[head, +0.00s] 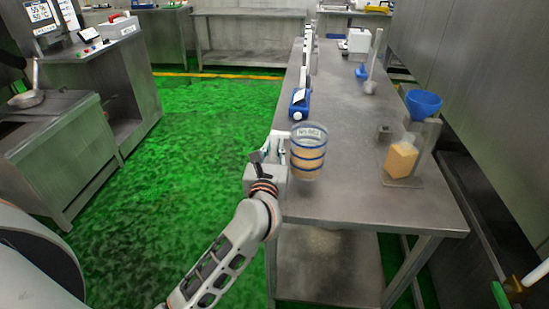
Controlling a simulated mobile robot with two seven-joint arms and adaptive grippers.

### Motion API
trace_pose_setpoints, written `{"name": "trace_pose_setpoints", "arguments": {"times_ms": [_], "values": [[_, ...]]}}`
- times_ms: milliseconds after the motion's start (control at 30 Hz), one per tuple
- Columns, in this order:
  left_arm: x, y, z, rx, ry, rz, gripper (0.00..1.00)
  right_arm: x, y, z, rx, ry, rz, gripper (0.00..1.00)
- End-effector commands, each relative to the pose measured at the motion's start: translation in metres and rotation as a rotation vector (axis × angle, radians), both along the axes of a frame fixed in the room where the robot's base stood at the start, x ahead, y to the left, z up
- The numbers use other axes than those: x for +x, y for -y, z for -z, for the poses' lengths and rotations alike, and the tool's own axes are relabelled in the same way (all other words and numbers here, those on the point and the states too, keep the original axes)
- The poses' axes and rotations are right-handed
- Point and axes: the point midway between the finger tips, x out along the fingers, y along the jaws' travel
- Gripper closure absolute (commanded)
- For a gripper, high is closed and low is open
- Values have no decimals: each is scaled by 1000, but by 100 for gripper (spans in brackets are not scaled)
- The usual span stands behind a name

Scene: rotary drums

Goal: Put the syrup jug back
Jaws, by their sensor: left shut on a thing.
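A clear jug (308,155) with blue bands, a label near its top and tan contents is at the near left edge of the steel table (335,195). It looks upright. My left gripper (284,155) comes in from the left and is shut on the jug's side; its fingertips are partly hidden. I cannot tell whether the jug's base touches the table or hangs just above it. My right gripper is out of view.
On the table's right stand a metal stand with an orange-yellow block-like container (401,158) and a blue bowl (423,103). A blue device (299,103) lies behind the jug at the left edge. The table's middle is clear. Green floor (200,140) is open at left.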

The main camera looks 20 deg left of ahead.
Motion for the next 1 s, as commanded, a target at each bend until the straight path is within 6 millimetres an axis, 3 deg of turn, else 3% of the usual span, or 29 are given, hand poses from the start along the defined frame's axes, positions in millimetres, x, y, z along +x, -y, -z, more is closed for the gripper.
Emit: {"name": "trace_pose_setpoints", "arguments": {"times_ms": [33, 200, 667, 700, 733, 1000], "values": [[-1, 0, 12, 0, -5, 0, 100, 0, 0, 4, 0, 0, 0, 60], [0, 0, 32, -1, -3, 0, 100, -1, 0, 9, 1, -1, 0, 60], [0, 0, 38, -1, -1, 0, 100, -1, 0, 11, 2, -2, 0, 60], [0, 0, 37, -1, -2, 0, 78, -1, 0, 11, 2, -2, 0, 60], [0, 0, 37, -1, -2, 0, 70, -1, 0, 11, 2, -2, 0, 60], [0, 0, 37, -1, -2, 0, 69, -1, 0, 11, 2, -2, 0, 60]]}}
